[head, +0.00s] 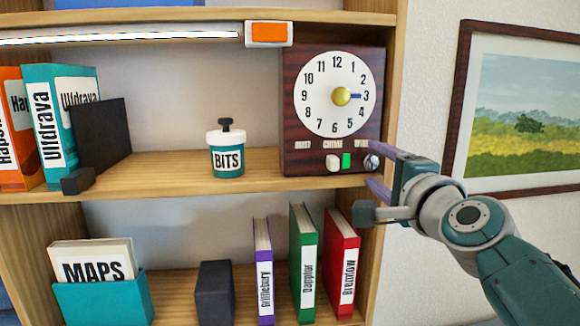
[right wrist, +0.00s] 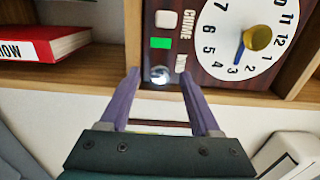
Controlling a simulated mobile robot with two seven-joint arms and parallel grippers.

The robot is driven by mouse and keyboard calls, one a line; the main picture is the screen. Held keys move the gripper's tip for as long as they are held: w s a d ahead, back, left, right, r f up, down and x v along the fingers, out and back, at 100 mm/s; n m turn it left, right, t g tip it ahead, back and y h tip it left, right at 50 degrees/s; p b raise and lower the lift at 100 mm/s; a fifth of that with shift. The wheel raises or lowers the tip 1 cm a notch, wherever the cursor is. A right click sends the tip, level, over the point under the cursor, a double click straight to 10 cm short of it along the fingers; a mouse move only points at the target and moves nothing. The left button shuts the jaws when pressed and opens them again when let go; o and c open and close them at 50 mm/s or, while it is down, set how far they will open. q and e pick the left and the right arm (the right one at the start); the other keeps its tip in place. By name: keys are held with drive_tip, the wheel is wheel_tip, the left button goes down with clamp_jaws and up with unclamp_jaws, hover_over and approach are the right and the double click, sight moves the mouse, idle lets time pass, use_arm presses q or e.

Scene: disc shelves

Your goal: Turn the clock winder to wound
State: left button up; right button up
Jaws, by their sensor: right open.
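The clock (head: 333,115) has a dark wood case, a white dial and a gold hub with a blue hand pointing near 3. It stands at the right end of the upper shelf. The winder (head: 371,162) is a small silver knob at the case's lower right. A white switch and a green patch sit left of it. My right gripper (head: 376,170) is open with its purple fingers on either side of the winder. In the right wrist view the winder (right wrist: 160,76) shows between the two fingertips, with gaps on both sides. My left gripper is out of view.
A BITS jar (head: 226,152) stands left of the clock. The shelf's right upright (head: 393,60) is close beside the clock and my gripper. Red, green and purple books stand on the shelf below. A framed picture (head: 520,110) hangs on the wall at right.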

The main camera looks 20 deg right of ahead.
drive_tip(key=shift+s+a, duration=0.15)
drive_tip(key=shift+s, duration=0.3)
drive_tip(key=p+v, duration=0.2)
drive_tip(key=v, duration=0.6)
drive_tip(key=shift+s+p, duration=0.3)
drive_tip(key=shift+s, duration=0.1)
drive_tip(key=shift+a, duration=0.1)
